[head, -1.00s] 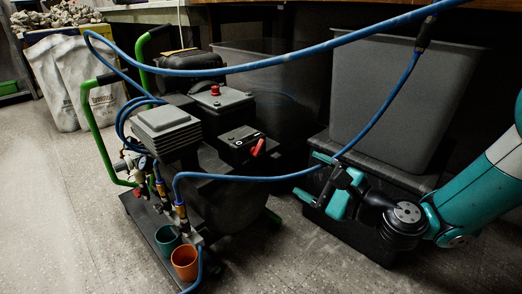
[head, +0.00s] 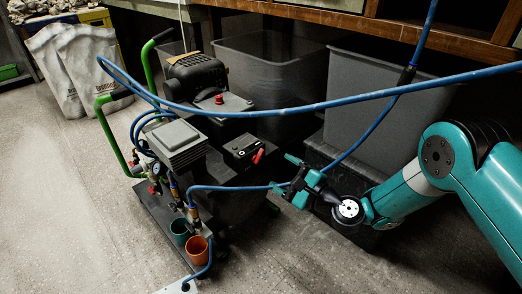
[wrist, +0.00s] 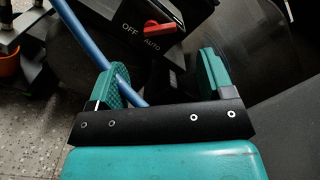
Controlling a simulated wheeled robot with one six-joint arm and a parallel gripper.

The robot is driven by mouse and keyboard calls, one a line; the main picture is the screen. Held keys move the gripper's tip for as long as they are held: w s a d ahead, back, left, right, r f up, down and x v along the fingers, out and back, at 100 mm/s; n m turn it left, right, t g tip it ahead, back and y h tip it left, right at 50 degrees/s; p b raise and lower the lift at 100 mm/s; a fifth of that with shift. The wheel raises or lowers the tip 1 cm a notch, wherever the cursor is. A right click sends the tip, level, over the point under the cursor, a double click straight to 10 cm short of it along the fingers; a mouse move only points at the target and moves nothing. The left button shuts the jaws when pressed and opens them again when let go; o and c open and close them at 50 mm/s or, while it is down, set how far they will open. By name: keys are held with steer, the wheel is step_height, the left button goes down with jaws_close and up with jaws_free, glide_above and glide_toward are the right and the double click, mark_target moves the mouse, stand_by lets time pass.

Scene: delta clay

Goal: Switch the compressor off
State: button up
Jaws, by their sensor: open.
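The compressor (head: 180,141) stands left of centre in the head view, with green handles and a dark body. Its switch box (head: 243,147) carries a red lever (head: 258,156). In the wrist view the red lever (wrist: 160,31) shows at the top centre, beside the words OFF and AUTO, its tip toward AUTO. My gripper (head: 283,175) is open to the right of the switch box, apart from the lever. In the wrist view the jaws of my gripper (wrist: 160,88) are spread, with the lever ahead of them. A blue hose (wrist: 116,66) passes by the left jaw; I cannot tell whether they touch.
A blue hose (head: 330,106) spans the head view above the compressor. Grey bins (head: 268,65) stand behind it. Two cups, one teal (head: 180,232) and one orange (head: 198,248), sit at its front. White sacks (head: 75,62) lean at the back left. The floor at left is clear.

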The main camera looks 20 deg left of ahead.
mark_target(261, 157)
steer(key=b+x, duration=0.2)
steer(key=x, duration=0.5)
steer(key=shift+w+a+f+b, duration=0.1)
steer(key=shift+a+f+b, duration=0.05)
steer(key=shift+a+b, duration=0.15)
steer(key=shift+w+a, duration=0.2)
steer(key=shift+a, duration=0.1)
steer(key=shift+c, duration=0.2)
steer(key=c, duration=0.9)
